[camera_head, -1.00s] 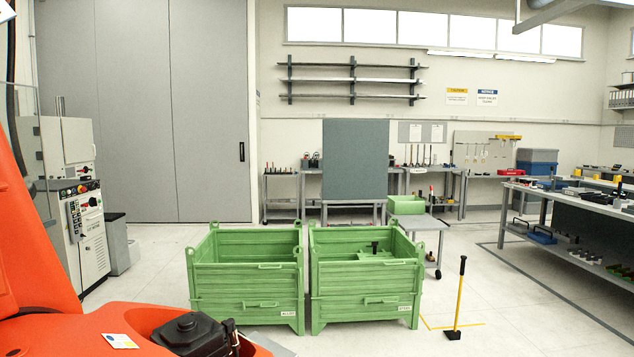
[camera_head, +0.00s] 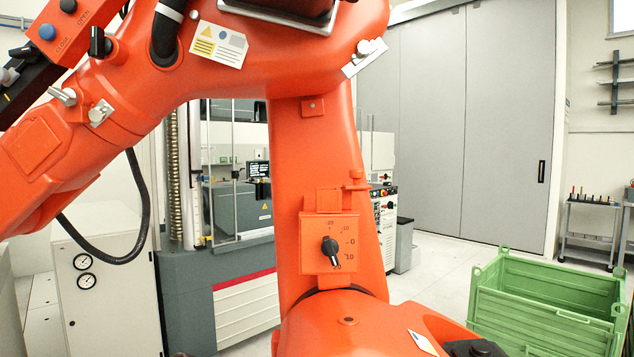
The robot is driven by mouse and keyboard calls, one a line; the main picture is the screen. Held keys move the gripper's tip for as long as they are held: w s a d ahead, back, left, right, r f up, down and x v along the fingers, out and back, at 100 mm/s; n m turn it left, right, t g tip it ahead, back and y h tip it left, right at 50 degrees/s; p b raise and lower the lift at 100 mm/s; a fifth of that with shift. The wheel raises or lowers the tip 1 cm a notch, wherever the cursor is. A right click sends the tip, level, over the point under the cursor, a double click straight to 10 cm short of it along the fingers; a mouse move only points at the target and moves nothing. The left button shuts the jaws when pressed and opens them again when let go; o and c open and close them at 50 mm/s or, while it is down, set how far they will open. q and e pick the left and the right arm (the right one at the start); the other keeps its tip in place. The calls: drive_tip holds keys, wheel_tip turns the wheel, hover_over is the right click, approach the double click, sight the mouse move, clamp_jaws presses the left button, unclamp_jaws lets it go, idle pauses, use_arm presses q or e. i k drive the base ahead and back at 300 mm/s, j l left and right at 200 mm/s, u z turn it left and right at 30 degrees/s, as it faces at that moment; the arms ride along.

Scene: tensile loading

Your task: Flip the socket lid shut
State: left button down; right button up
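I cannot make out a socket lid for certain. A dark, blocky fitting (camera_head: 474,348) sits on the orange machine's base at the bottom edge, partly cut off, and I cannot tell whether it is the socket or has a lid. The orange machine (camera_head: 297,170) fills the left and middle of the head view, with a column, a thick arm and a black dial knob (camera_head: 330,250) on a marked plate. Neither of my grippers is in view.
A grey testing machine (camera_head: 236,270) with a red stripe stands behind the orange machine. A white cabinet (camera_head: 110,290) with two gauges is at the left. A green crate (camera_head: 545,300) stands at the lower right, with clear floor (camera_head: 430,262) to its left.

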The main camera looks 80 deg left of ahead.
sight(355, 174)
drive_tip(key=k+u, duration=0.15)
drive_tip(key=u, duration=1.25)
